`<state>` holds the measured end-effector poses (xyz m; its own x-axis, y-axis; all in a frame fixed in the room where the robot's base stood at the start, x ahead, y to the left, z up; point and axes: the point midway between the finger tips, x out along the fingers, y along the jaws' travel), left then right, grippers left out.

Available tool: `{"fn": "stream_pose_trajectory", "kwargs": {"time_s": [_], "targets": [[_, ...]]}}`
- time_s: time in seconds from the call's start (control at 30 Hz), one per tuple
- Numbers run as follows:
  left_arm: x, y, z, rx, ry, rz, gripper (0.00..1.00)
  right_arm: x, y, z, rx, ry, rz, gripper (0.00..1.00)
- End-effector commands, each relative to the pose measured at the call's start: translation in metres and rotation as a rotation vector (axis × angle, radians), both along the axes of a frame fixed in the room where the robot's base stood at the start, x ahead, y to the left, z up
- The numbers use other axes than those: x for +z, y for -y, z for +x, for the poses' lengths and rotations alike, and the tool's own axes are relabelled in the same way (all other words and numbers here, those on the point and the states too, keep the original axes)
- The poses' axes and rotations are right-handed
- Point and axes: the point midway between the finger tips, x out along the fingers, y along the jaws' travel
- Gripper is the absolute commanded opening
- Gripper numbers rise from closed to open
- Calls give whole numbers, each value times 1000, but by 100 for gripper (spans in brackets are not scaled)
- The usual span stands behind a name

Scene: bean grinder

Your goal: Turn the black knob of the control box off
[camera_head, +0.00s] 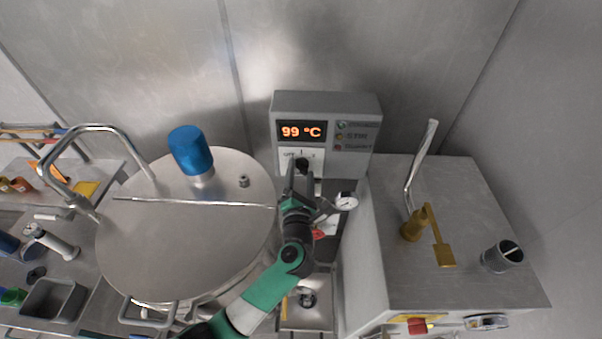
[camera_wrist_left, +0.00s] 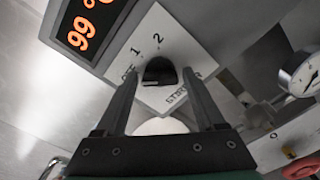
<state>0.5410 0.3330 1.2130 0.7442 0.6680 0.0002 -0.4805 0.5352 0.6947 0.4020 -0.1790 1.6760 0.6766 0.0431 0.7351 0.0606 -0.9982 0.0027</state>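The grey control box (camera_head: 362,137) is on the back wall, with an orange 99 °C display (camera_head: 301,131). Its black knob (camera_wrist_left: 160,71) sits on a white plate marked OFF, 1, 2 and STIR in the left wrist view. My left gripper (camera_wrist_left: 156,78) is open, with one finger on each side of the knob. I cannot tell whether the fingers touch it. The right gripper is in neither view.
A large lidded metal vessel (camera_head: 160,240) with a blue motor (camera_head: 190,150) stands left of my arm. A round gauge (camera_head: 346,201) is just right of my gripper. A metal counter (camera_head: 440,285) on the right holds a brass-coloured piece (camera_head: 414,226) and a grey cup (camera_head: 502,257).

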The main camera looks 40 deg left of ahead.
Motion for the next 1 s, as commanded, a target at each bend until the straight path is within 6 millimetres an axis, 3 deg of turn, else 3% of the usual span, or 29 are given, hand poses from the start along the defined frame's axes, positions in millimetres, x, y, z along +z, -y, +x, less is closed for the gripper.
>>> {"fn": "stream_pose_trajectory", "kwargs": {"time_s": [0.47, 0.8, 1.0], "targets": [[0, 8, -8, -1, -2, 1, 85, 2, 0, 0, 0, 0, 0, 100], [0, 59, -64, -6, -2, 1, 85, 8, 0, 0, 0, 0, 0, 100], [0, 76, -84, -2, -1, 0, 85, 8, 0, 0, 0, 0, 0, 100]]}}
